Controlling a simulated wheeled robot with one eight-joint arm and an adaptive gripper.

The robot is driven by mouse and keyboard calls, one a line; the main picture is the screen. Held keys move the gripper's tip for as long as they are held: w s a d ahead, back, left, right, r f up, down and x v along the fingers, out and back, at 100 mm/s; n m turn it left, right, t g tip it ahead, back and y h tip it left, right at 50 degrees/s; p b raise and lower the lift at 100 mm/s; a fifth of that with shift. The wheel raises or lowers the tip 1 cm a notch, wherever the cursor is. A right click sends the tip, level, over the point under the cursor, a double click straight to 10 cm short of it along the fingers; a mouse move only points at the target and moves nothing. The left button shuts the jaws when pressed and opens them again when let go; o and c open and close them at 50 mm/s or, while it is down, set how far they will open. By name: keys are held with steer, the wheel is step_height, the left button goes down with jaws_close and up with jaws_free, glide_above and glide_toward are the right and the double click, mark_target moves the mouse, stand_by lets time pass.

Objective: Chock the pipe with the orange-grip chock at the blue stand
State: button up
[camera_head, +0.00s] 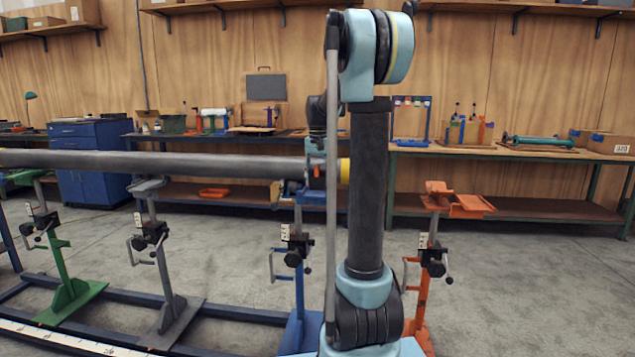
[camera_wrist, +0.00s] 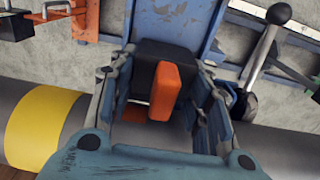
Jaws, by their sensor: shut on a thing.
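The grey pipe (camera_head: 170,165) runs level across the stands and ends near a yellow band (camera_head: 344,171), which also shows in the wrist view (camera_wrist: 38,128). The blue stand (camera_head: 299,255) is under the pipe near that end; its blue top (camera_wrist: 172,22) shows in the wrist view. My gripper (camera_wrist: 163,68) is shut on the black chock (camera_wrist: 150,62) with an orange grip (camera_wrist: 163,92). The chock is over or against the pipe beside the blue stand top. Whether it touches the pipe or stand is hidden.
A grey stand (camera_head: 165,265) and a green stand (camera_head: 62,255) are to the left. An orange stand (camera_head: 432,250) stands right of my arm, clear of the pipe. A crank lever (camera_wrist: 262,55) is close to my gripper's right. Workbenches (camera_head: 510,152) line the back wall.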

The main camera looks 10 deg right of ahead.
mark_target(318, 167)
steer(key=shift+w, duration=0.1)
steer(key=o, duration=1.3)
steer(key=shift+s+a+r, duration=0.1)
steer(key=shift+s+r, duration=0.1)
steer(key=shift+r, duration=1.55)
steer(key=shift+s+r, duration=0.2)
steer(key=shift+r, duration=1.55)
